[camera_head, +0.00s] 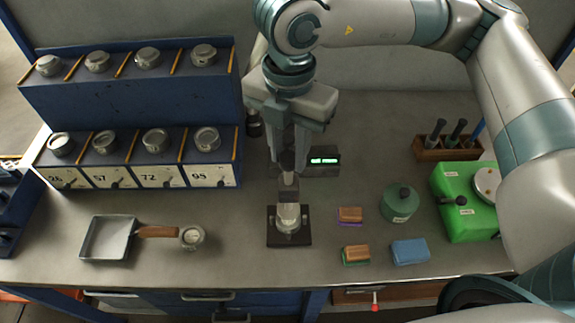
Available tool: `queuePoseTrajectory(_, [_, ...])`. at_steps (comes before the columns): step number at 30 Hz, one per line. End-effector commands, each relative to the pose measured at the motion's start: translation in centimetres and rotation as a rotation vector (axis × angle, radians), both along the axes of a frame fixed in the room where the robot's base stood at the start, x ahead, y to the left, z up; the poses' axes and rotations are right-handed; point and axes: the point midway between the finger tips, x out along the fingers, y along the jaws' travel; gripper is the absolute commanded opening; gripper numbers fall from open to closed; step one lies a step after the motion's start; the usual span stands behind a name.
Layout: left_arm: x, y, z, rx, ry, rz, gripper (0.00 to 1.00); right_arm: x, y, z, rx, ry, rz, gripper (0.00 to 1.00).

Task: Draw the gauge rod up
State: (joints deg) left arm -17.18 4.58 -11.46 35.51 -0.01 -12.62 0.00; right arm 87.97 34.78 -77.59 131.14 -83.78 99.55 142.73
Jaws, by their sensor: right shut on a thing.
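My right gripper (288,165) points down over a small dark-based stand (273,240) near the bench's front. It is shut on the upper part of what looks like the gauge rod (289,190), directly above a pale metal cylinder (288,218) on the stand. The rod stands upright; its top is hidden between the fingers. I cannot tell how far its lower end sits inside the cylinder. My left gripper is not in view.
A blue two-tier rack (130,95) with numbered plates stands at the left. A square pan (106,238) and a round gauge (192,237) lie before it. Wood-topped blocks (355,254), a blue block (410,251), a green pot (400,203) and a green machine (462,215) are at right.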

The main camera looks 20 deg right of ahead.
Motion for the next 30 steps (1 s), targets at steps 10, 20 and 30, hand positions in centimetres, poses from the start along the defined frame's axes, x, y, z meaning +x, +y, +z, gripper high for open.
queuePoseTrajectory(10, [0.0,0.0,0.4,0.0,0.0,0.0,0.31,0.1,0.0,1.6,0.001,-0.002,-0.001,0.13])
queuePoseTrajectory(20, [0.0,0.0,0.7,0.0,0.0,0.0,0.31,0.1,0.0,2.9,0.0,-0.003,-0.001,0.13])
queuePoseTrajectory(30, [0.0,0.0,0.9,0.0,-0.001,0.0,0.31,0.1,0.0,4.3,0.001,-0.004,-0.002,0.13])
